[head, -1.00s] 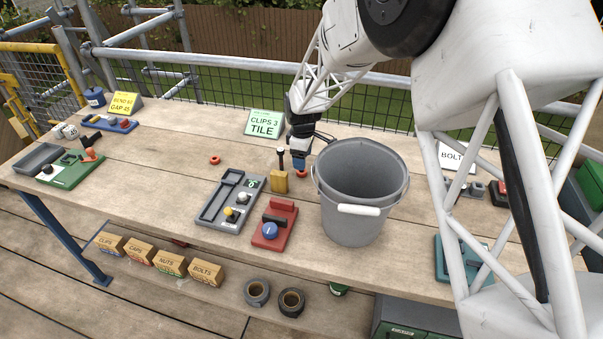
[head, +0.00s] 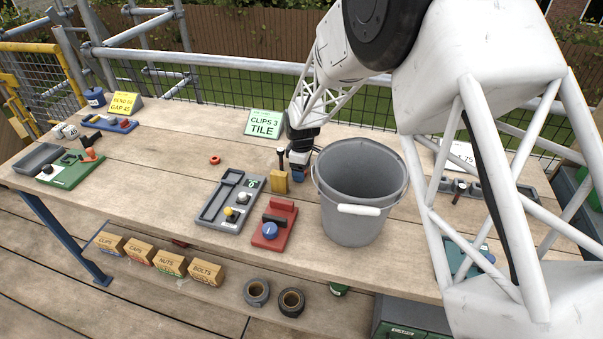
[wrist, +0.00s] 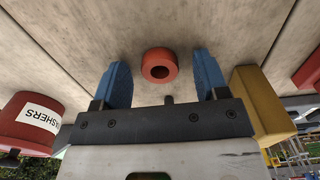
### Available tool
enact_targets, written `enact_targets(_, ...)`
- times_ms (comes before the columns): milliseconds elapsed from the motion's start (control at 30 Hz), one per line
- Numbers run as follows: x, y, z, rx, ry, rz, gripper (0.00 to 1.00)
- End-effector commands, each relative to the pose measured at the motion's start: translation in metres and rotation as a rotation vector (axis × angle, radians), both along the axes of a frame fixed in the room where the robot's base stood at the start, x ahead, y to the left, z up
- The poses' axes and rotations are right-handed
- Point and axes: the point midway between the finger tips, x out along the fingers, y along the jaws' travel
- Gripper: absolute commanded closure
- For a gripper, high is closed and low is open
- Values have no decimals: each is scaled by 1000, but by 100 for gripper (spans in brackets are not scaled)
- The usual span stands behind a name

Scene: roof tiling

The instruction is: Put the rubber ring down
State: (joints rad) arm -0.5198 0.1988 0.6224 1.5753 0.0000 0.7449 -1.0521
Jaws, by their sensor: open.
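A red rubber ring (wrist: 160,65) shows in the wrist view between the two blue fingertips of my gripper (wrist: 163,75). There is a gap between the ring and each finger, so the gripper is open and not holding it. The ring appears to rest on the wooden bench (wrist: 230,25). In the head view my gripper (head: 299,174) is low over the bench, between the yellow block and the grey bucket, and hides this ring. Another red ring (head: 215,160) lies on the bench further left.
The yellow block (head: 279,182) stands close beside the gripper; it also shows in the wrist view (wrist: 262,100). The grey bucket (head: 352,225) is just to the right. A red washers container (wrist: 28,120) is at the left of the wrist view. Bench around the left ring is clear.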

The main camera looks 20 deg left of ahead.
Motion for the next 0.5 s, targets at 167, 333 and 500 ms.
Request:
enact_targets(167,0,0,0,0,0,0,33)
enact_targets(333,0,0,0,0,0,0,37)
enact_targets(500,0,0,0,0,0,0,63)
